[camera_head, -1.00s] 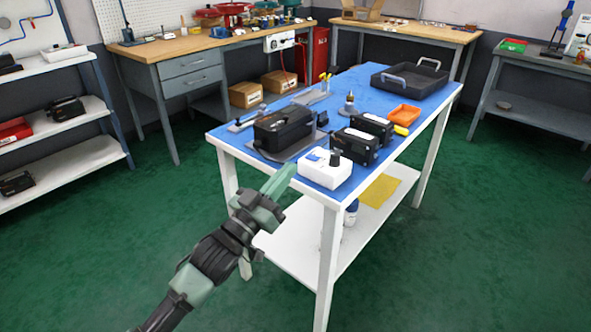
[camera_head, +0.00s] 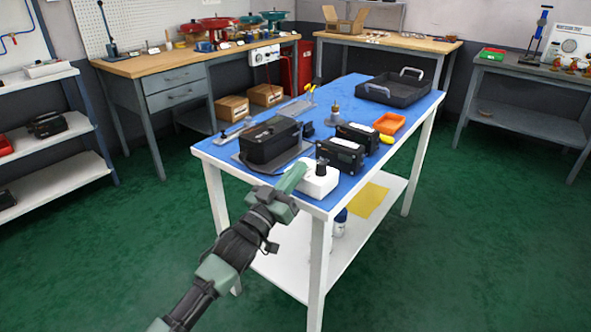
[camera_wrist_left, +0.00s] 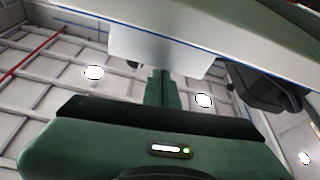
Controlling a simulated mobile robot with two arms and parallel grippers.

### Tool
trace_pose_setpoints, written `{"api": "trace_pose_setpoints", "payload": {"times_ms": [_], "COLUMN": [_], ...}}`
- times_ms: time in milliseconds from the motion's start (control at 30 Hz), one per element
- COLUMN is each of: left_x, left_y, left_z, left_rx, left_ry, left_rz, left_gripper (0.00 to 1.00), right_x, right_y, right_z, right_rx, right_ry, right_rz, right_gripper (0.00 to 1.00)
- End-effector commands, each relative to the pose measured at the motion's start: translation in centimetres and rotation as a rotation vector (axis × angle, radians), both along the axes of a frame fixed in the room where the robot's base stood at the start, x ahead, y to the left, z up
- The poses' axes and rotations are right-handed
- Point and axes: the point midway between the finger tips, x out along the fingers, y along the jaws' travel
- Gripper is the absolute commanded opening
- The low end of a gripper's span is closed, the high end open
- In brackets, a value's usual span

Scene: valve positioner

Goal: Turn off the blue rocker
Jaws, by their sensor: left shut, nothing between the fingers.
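The white box (camera_head: 319,184) sits at the near corner of the blue table top, with a black knob (camera_head: 322,164) on it. The blue rocker on its top is hidden behind my left gripper in the head view. My left gripper (camera_head: 298,168) is shut and empty, its green fingertips over the left part of the white box. I cannot tell whether they touch the rocker. In the left wrist view, the green fingers (camera_wrist_left: 163,88) point at the white box (camera_wrist_left: 160,50). My right gripper is not in view.
A large black case (camera_head: 268,143) stands left of the white box, and black units (camera_head: 338,156) stand behind it. An orange tray (camera_head: 389,123) and a dark tray (camera_head: 398,92) lie farther back. The table's near edge (camera_head: 262,180) runs below my gripper.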

Motion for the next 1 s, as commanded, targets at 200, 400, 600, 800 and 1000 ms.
{"api": "trace_pose_setpoints", "payload": {"times_ms": [200,400,600,800,1000], "left_x": [0.0,-0.1,-0.1,-0.1,0.3], "left_y": [0.0,-0.1,-0.1,-0.1,0.4], "left_z": [-0.5,-0.9,-1.0,-0.1,3.3], "left_rx": [0.030,0.079,0.080,0.006,0.002], "left_ry": [-0.020,-0.054,-0.051,0.000,-0.001], "left_rz": [0.000,0.001,0.002,0.000,0.001], "left_gripper": [0.00,0.00,0.00,0.00,0.00], "right_x": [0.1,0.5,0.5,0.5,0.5], "right_y": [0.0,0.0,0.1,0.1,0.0], "right_z": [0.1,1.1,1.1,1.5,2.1], "right_rx": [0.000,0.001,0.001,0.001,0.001], "right_ry": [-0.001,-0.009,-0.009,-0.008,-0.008], "right_rz": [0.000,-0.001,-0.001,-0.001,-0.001], "right_gripper": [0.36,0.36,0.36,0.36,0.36]}}
